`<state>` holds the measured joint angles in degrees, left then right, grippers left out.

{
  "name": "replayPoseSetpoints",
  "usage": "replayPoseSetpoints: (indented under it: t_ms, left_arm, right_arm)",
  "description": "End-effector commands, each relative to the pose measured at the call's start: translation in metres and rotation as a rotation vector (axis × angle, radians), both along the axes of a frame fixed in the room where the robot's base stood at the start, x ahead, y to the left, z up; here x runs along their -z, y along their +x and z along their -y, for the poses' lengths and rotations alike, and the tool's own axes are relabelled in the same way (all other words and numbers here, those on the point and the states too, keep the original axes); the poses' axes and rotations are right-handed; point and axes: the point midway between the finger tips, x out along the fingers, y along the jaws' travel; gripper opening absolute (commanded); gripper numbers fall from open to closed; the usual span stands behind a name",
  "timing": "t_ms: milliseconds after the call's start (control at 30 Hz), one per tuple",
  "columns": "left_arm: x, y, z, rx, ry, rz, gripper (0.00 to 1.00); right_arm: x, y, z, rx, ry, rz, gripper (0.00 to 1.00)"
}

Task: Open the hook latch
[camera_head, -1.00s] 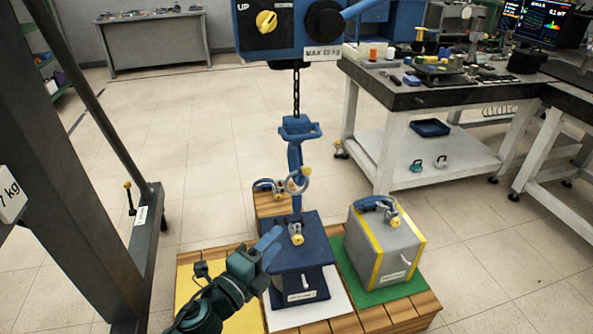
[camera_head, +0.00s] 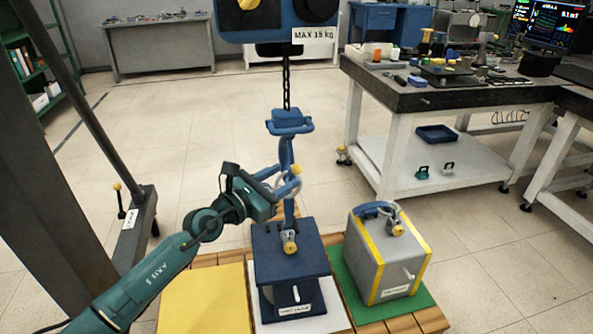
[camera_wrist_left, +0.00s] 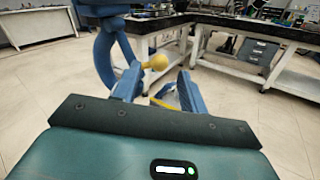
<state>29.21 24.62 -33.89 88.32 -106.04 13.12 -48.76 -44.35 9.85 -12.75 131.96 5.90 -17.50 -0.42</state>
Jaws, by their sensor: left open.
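The blue hook (camera_head: 286,150) hangs upright from a chain above the dark blue block (camera_head: 290,266). Its latch has a yellow knob (camera_head: 296,169); the knob also shows in the left wrist view (camera_wrist_left: 156,62). My left gripper (camera_head: 284,181) is beside the hook at knob height, its blue fingers open and pointing right. In the left wrist view the knob appears between and just beyond the two open fingertips (camera_wrist_left: 159,84); I cannot tell whether they touch it. The gripper partly covers the hook's lower curve and the ring there. My right gripper is out of view.
A grey block with yellow edges (camera_head: 386,255) stands on a green mat (camera_head: 420,300) to the right. The yellow mat (camera_head: 200,300) is empty. A dark post (camera_head: 95,130) stands at left. A workbench (camera_head: 440,92) stands behind right.

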Motion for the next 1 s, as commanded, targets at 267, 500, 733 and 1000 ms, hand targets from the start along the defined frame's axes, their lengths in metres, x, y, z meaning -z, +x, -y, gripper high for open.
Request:
replayPoseSetpoints:
  t_ms: [267,500,733,1000]
  left_arm:
    - [0.002,0.035,0.028,0.000,-0.004,0.000,0.43]
    - [0.000,0.043,0.035,0.000,-0.002,0.000,0.43]
    - [0.000,0.043,0.034,0.000,-0.003,-0.001,0.40]
    - [0.001,0.043,0.034,0.001,-0.002,-0.002,0.18]
  right_arm:
    - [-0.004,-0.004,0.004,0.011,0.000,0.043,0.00]
    - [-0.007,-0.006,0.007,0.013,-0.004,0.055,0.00]
    - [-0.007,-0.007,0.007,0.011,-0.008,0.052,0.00]
    - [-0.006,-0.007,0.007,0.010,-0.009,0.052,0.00]
